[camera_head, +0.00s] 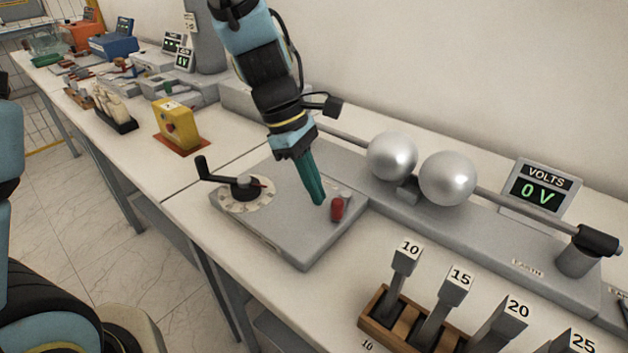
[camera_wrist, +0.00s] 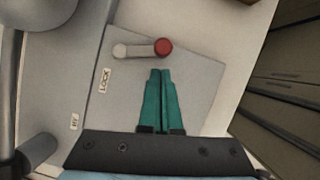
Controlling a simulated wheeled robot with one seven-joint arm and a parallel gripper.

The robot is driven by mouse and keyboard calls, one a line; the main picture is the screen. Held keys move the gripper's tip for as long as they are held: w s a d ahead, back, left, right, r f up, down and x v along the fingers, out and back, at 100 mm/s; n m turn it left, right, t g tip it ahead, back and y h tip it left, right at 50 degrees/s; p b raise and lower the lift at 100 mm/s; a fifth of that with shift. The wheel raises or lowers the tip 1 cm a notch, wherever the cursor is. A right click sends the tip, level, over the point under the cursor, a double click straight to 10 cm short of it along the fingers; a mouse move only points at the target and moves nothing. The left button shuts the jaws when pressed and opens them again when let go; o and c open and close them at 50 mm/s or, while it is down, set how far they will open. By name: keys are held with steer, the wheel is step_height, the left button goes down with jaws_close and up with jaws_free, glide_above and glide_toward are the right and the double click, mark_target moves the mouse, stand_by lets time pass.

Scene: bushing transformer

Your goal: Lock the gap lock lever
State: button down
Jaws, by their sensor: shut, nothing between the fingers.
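The gap lock lever (camera_head: 337,208) has a red knob and stands on the grey base plate (camera_head: 290,238), near its right side. In the wrist view the lever (camera_wrist: 143,49) lies sideways, with its red end at the right and its pale pivot at the left, above a "LOCK" label (camera_wrist: 104,81). My gripper (camera_head: 321,203) is shut and empty, its green fingers pointing down just left of the red knob. In the wrist view the fingertips (camera_wrist: 160,71) are just below the knob. Contact between them cannot be told.
Two silver spheres (camera_head: 447,178) stand on a grey bench behind the lever, with a meter (camera_head: 540,188) reading 0 V. A dial with a black crank (camera_head: 245,187) is to the left. A wooden rack (camera_head: 379,313) holds numbered gauge blocks in front. A yellow box (camera_head: 176,125) is farther left.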

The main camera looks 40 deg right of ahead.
steer(key=w, duration=0.1)
steer(key=w+a+p, duration=0.1)
steer(key=w, duration=0.1)
steer(key=shift+a+r, duration=0.15)
steer(key=b+v, duration=0.2)
steer(key=v, duration=0.7)
steer(key=shift+r, duration=0.3)
steer(key=w+a+f+m+t, duration=0.1)
steer(key=w+a+f+m, duration=0.1)
steer(key=a, duration=0.8)
steer(key=w+a+f+m+t+y, duration=0.1)
steer(key=w+a, duration=0.4)
steer(key=a, duration=0.6)
steer(key=w+a+f+m+t, duration=0.3)
steer(key=w+a+f, duration=0.1)
steer(key=a, duration=0.7)
steer(key=shift+y, duration=0.4)
steer(key=shift+w+a, duration=0.1)
steer(key=shift+a, duration=0.05)
